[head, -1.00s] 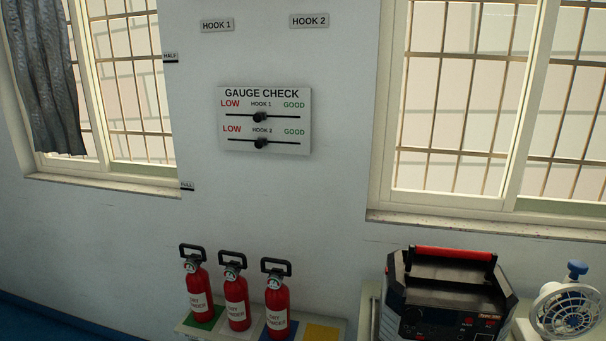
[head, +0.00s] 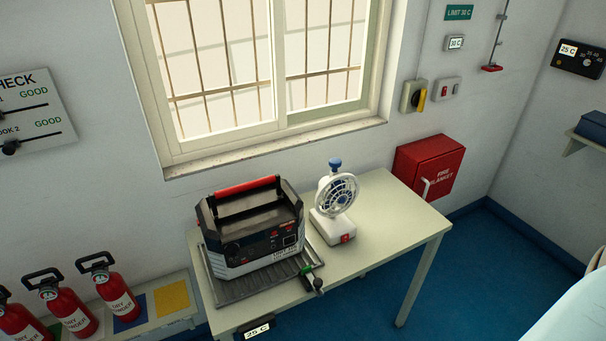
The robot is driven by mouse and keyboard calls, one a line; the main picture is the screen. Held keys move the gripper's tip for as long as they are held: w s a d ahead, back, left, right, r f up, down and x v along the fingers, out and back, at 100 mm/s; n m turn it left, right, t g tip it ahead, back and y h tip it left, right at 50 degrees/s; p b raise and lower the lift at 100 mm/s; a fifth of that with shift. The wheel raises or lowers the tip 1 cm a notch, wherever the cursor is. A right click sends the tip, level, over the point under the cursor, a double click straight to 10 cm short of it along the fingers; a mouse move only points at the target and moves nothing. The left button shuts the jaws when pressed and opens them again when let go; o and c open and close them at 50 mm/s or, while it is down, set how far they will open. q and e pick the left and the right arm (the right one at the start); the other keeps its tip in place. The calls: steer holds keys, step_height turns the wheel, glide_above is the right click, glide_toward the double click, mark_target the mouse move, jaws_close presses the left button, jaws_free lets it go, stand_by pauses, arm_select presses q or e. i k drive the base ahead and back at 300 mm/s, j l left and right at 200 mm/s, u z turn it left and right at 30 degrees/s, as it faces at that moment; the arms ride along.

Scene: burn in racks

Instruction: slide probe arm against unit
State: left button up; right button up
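The unit (head: 258,235), a black and grey box with a red carry handle, sits on a dark ribbed tray (head: 262,284) on the table in the head view. What looks like the probe arm (head: 313,279), a short dark lever with a black knob and a green part, is at the tray's right end, near the unit's front right corner. I cannot tell whether its tip touches the unit. Neither of my grippers is in view.
A small white fan (head: 335,197) stands right of the unit on the table (head: 390,229). A 25 C display (head: 257,330) is at the front edge. Red extinguishers (head: 108,287) stand on a low shelf at left. A red fire blanket box (head: 428,167) is on the wall behind.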

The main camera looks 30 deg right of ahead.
mark_target(316, 283)
steer(key=z, duration=1.15)
